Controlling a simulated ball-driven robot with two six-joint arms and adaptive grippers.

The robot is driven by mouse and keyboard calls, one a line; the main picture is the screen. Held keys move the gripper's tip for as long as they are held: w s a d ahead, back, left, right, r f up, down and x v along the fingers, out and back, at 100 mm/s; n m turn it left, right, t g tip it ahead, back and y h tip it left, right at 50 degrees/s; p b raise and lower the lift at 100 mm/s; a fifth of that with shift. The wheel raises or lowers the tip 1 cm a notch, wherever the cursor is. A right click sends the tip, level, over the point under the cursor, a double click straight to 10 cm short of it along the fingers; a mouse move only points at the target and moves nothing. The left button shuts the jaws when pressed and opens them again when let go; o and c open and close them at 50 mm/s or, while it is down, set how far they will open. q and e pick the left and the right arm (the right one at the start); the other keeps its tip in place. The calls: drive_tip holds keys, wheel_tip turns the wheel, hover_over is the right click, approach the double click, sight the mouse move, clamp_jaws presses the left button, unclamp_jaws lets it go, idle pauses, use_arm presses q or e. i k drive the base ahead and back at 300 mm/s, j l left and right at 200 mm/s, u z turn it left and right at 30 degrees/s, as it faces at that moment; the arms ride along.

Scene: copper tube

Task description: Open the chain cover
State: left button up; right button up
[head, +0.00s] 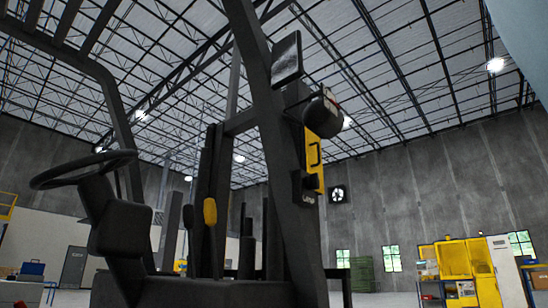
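A dark forklift-like vehicle fills the middle of the head view, with an upright dark pillar (285,190). A yellow panel (313,158) with a black handle-like loop is fixed on the right side of this pillar. It may be the chain cover, but I cannot tell for sure. It sits flat against the pillar and looks closed. A black rounded part (323,116) sits at its top and partly hides it. Neither of my grippers shows in the view.
A steering wheel (82,169) and a yellow-topped lever (210,212) are at left. A yellow cabinet (453,262) stands at the far right, with green crates (362,274) left of it. A blue toolbox (33,268) is at far left. A pale, unclear shape fills the top right corner.

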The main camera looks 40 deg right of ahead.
sight(313, 148)
drive_tip(key=l+u, duration=0.15)
drive_tip(key=l, duration=0.45)
drive_tip(key=l+u, duration=0.15)
drive_tip(key=l, duration=0.4)
drive_tip(key=l+u, duration=0.15)
drive_tip(key=l, duration=0.45)
drive_tip(key=k+l+u, duration=0.15)
drive_tip(key=l, duration=0.4)
drive_tip(key=l+u, duration=0.15)
drive_tip(key=l, duration=0.45)
drive_tip(key=k, duration=0.05)
